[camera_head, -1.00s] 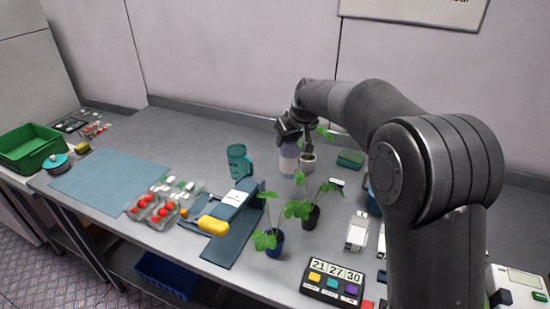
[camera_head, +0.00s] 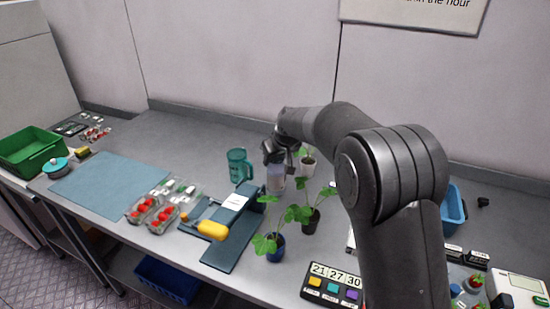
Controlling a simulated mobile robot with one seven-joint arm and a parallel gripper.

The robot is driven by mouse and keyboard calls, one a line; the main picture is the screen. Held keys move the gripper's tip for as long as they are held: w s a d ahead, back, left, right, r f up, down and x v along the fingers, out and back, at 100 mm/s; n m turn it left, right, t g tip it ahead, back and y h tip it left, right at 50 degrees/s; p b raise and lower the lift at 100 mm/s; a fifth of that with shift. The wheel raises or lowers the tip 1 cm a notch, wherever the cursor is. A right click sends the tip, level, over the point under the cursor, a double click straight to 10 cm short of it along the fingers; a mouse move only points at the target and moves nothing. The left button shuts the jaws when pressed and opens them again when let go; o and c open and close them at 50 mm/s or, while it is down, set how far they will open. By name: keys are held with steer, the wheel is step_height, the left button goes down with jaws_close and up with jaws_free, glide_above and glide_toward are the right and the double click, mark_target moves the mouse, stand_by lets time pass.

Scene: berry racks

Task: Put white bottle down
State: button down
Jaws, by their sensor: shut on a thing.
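The white bottle (camera_head: 276,180) is upright at the middle of the grey table, just right of the teal mug. My gripper (camera_head: 276,160) is above it and shut on its upper part. The fingers are small and dark here, and they hide the bottle's top. I cannot tell whether the bottle's base touches the table or hangs slightly above it.
The teal mug (camera_head: 238,166) stands close on the left. A blue mat (camera_head: 110,186) lies left. Table behind the mug is clear.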

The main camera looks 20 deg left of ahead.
steer(key=c, duration=0.8)
jaws_free()
steer(key=v, duration=1.2)
steer(key=shift+r, duration=0.1)
